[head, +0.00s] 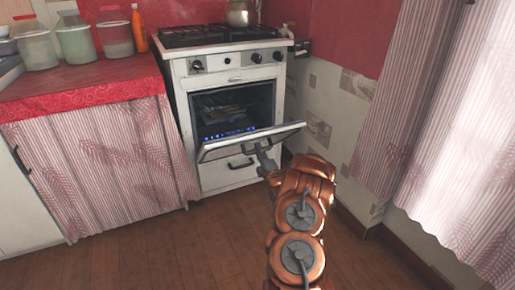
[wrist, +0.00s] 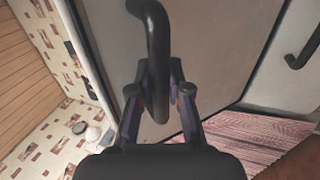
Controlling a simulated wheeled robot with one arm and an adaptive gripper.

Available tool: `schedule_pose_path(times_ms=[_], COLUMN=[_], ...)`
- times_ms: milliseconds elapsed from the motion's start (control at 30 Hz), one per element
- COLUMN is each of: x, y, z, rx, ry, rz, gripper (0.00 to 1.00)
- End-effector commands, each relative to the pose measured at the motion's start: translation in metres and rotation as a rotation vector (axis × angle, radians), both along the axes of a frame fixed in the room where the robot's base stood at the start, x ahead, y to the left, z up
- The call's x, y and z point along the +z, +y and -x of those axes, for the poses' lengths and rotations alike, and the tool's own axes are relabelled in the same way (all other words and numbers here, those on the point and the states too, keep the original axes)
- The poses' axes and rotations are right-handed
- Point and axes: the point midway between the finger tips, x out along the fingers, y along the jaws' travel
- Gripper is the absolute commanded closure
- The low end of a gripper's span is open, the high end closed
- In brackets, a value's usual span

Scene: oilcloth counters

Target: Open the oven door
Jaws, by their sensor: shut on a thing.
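The white oven (head: 186,104) stands against the red and tiled walls. Its door (head: 223,149) is tilted down, well open, and the dark interior with blue light shows behind it. My gripper (head: 262,152) is at the door's front edge in the head view, at the end of my copper-coloured arm. In the wrist view my gripper (wrist: 158,95) has its fingers on both sides of the dark curved door handle (wrist: 154,38), shut on it. The door's outer face (wrist: 205,50) fills the middle of that view. The fingertips are partly hidden behind the handle.
A lower drawer (head: 228,173) sits below the door. A kettle (head: 241,13) stands on the hob. A counter (head: 80,89) with jars and a striped curtain is at left. Tiled wall and curtains (head: 455,120) bound the right. The wooden floor (head: 150,255) in front is clear.

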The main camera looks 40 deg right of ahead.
Motion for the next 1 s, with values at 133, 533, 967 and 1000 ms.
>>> schedule_pose_path(times_ms=[133, 533, 967, 1000], x=[-0.0005, -0.0002, -0.0006, -0.0011], y=[-0.0011, -0.0009, -0.0013, -0.0012], z=[0.0007, 0.0006, 0.0018, 0.0030], rx=[-0.003, -0.003, -0.004, -0.004], ry=[-0.001, -0.001, -0.001, -0.001], rz=[-0.001, -0.001, -0.001, -0.001], gripper=[1.00, 0.69, 0.57, 0.57])
